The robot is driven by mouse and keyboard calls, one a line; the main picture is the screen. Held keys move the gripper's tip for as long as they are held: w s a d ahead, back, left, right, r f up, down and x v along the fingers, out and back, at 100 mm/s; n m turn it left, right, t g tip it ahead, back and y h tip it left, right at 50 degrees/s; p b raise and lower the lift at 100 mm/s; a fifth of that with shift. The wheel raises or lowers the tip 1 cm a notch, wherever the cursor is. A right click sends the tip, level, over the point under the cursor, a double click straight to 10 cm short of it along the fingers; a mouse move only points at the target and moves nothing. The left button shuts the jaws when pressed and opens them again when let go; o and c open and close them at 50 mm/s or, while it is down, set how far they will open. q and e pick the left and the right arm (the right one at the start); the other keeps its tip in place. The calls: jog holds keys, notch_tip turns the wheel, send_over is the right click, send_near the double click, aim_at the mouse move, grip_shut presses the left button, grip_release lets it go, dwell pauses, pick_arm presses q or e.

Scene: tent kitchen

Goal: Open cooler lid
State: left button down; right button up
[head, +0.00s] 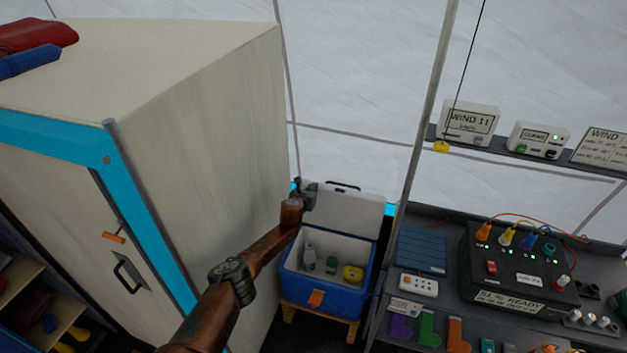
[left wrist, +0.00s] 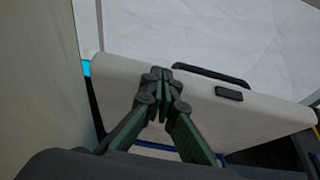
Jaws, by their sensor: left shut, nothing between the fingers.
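A blue cooler (head: 324,290) with an orange front latch (head: 316,298) stands on a low wooden stand. Its white lid (head: 350,215) is raised at the back, with a dark handle at its top edge. Inside the cooler are a bottle (head: 309,258), a green item (head: 331,265) and a yellow item (head: 352,274). My left gripper (head: 304,190) is at the upper left of the raised lid. In the left wrist view, my gripper (left wrist: 162,74) is shut and empty in front of the lid (left wrist: 215,115); contact cannot be told. My right gripper is not in view.
A tall cream cabinet (head: 215,130) stands close on the left of the cooler. A bench with a black control box (head: 520,270) and a power strip (head: 419,285) is on the right, behind a tent pole (head: 423,120). White tent wall is behind.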

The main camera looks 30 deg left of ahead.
pick_arm(q)
notch_tip(320, 180, up, 9)
jog(key=shift+r, duration=0.15)
dwell(0.4)
